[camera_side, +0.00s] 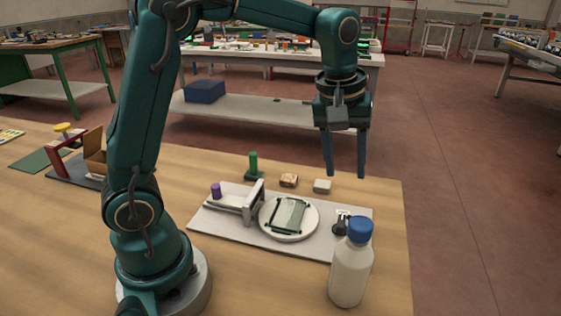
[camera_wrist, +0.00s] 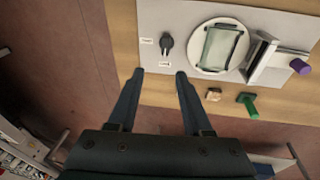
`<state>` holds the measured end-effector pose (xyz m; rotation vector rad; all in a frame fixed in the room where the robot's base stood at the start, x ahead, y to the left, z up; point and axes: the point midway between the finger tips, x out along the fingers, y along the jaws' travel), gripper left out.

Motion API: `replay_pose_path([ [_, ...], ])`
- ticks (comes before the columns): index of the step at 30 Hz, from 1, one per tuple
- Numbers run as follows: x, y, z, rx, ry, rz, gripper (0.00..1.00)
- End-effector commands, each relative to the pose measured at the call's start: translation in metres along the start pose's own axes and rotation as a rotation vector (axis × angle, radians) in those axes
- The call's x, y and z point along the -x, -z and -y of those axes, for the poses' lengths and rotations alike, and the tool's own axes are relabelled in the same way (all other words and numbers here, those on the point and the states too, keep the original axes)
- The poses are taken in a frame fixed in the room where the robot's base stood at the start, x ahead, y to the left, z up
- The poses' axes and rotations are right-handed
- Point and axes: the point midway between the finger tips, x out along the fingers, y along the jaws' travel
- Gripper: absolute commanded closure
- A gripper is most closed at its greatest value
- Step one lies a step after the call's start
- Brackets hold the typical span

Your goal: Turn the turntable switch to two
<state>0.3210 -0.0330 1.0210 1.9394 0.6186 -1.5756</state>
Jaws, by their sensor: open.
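The turntable switch is a small dark knob (camera_wrist: 166,42) on the light grey base plate (camera_wrist: 185,12), with small white labels beside it that are too small to read. In the side view the switch (camera_side: 340,226) sits at the plate's right end, partly hidden behind the white bottle. The round white turntable (camera_side: 289,234) carries a greenish glass pane (camera_side: 290,215) in a frame; the turntable also shows in the wrist view (camera_wrist: 200,68). My gripper (camera_side: 346,174) is open and empty, pointing down above the table's far right part. In the wrist view its fingertips (camera_wrist: 160,73) are apart, short of the switch.
A white bottle with a blue cap (camera_side: 350,270) stands close in front of the switch. A purple-knobbed slide (camera_side: 216,191) is left of the turntable.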

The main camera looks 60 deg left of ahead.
Motion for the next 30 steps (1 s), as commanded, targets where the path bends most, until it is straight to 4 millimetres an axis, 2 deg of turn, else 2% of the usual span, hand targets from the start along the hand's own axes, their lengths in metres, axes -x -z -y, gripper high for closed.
replay_pose_path([
  [1,-0.016,0.004,-0.003,0.019,0.025,0.028,0.50],
  [3,-0.034,0.008,-0.005,0.036,0.051,0.056,0.50],
  [9,-0.075,0.008,-0.003,0.043,0.113,0.123,0.50],
  [24,-0.129,-0.004,0.009,0.043,0.141,0.154,0.50],
  [30,-0.137,-0.005,0.009,0.042,0.138,0.151,0.50],
])
